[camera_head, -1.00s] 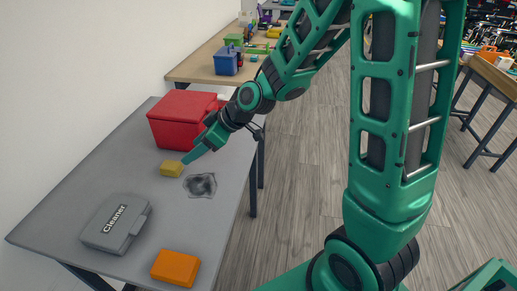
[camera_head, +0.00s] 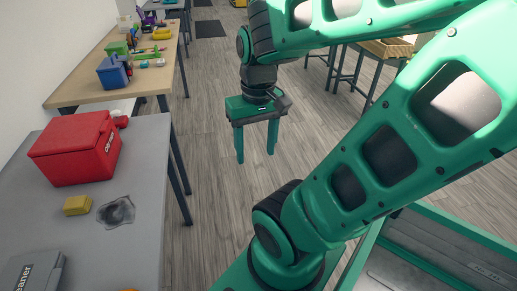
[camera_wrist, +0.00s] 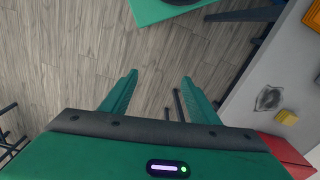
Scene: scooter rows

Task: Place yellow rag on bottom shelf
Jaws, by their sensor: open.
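A small yellow block-like item (camera_head: 77,205), which may be the folded yellow rag, lies on the grey table (camera_head: 148,150) in front of a red box. It also shows at the right in the wrist view (camera_wrist: 287,117). My gripper (camera_head: 255,155) points down over the floor, right of the table and well apart from the yellow item. Its two fingers are spread with nothing between them, and the wrist view shows the same empty gap (camera_wrist: 160,78). I cannot make out a bottom shelf in either view.
The red box (camera_head: 75,152), a dark crumpled patch (camera_head: 116,211) and a grey cleaner case (camera_head: 33,272) are on the grey table. A wooden table (camera_head: 90,84) with a blue container (camera_head: 114,72) stands behind. The wood floor between tables is open.

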